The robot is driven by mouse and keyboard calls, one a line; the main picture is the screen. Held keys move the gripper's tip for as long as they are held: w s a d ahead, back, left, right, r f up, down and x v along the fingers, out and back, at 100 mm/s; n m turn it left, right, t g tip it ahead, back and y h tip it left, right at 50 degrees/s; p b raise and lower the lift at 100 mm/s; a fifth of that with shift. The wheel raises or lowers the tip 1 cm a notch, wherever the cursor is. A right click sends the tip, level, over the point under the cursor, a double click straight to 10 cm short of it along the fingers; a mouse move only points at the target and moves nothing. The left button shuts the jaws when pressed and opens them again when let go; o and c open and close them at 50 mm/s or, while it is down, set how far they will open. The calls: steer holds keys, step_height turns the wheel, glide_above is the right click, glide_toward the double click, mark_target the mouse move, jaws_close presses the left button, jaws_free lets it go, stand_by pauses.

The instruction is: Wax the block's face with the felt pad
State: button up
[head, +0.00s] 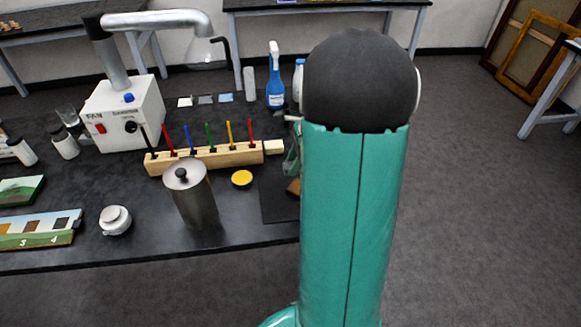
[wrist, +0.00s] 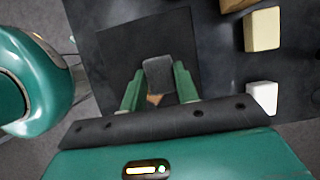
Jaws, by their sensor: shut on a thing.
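My gripper (wrist: 158,80) has two green fingers, shut on a grey pad (wrist: 158,70), which looks like the felt pad. A small orange-brown patch (wrist: 155,99) shows at the pad's near edge; most of what it belongs to is hidden. In the head view, my arm covers most of the gripper; a green finger (head: 291,163) shows at its left edge. A brown block (head: 294,187) sits just below it on a dark mat (head: 276,205), mostly hidden by my arm. I cannot tell whether pad and block touch. A round yellow tin (head: 241,178) stands left of the mat.
A wooden rack (head: 205,158) with coloured sticks and a cream block (head: 274,147) stand behind. A metal canister (head: 191,195) stands left of the tin.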

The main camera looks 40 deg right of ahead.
mark_target(286, 164)
steer(key=shift+r, duration=0.55)
steer(key=shift+w+r, duration=0.25)
steer(key=shift+s+r, duration=0.25)
steer(key=shift+r, duration=0.45)
steer(key=shift+w+r, duration=0.1)
steer(key=shift+w, duration=0.1)
steer(key=shift+s, duration=0.1)
